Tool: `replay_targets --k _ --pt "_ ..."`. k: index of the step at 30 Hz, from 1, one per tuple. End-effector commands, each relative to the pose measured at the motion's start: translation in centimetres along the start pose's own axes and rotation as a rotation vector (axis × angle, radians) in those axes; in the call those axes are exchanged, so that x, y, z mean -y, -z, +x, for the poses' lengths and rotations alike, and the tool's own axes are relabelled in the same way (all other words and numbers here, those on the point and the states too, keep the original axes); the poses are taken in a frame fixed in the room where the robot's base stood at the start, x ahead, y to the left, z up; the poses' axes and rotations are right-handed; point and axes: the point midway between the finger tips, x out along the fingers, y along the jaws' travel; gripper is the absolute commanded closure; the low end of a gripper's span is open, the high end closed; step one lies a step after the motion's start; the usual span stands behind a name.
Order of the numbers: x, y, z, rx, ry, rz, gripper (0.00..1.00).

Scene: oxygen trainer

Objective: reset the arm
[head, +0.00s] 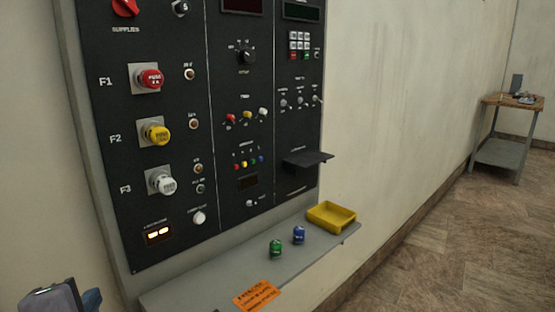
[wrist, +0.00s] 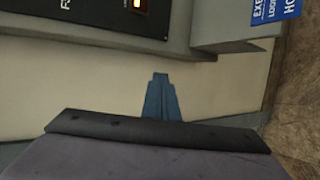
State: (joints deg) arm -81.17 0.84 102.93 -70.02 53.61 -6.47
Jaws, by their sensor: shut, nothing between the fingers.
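My gripper (wrist: 160,78) is shut and empty in the wrist view, its blue fingers together in front of the pale wall. In the head view, part of my arm's end shows at the bottom left corner, left of the shelf and below the black control panel (head: 228,130). The fingertips are apart from the panel and the shelf. The rest of my arm is out of view.
The grey shelf (head: 205,280) below the panel holds a green can (head: 275,249), a blue can (head: 298,235), a yellow tray (head: 331,216) and an orange label (head: 257,296). A small black ledge (head: 307,160) juts from the panel. A side table (head: 510,103) stands far right.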

Motion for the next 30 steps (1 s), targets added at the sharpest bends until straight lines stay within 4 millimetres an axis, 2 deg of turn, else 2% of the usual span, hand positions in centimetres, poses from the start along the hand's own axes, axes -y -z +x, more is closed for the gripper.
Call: replay_targets --k 1,4,7,9,11,12,15,18,22,26,30 --pt "3.5 0.3 0.2 -0.016 0.093 0.039 1.0" --pt "10.5 0.0 0.5 -0.015 0.286 0.149 1.0" --pt "17.2 -1.7 0.4 0.034 0.479 0.291 1.0" --pt "21.6 -3.6 0.1 0.097 0.61 0.417 1.0" --pt "25.2 -5.6 -0.3 0.169 0.714 0.539 1.0" --pt "27.5 -7.0 -0.7 0.227 0.78 0.627 1.0" --pt "32.4 -11.1 -2.0 0.391 0.912 0.865 1.0" --pt "35.7 -14.5 -3.3 0.543 0.984 1.064 1.0" --pt "38.6 -18.8 -4.7 0.714 1.015 1.272 1.0" --pt "40.1 -23.2 -5.6 0.848 0.987 1.427 1.0" --pt "40.4 -26.9 -5.8 0.941 0.927 1.575 1.0"
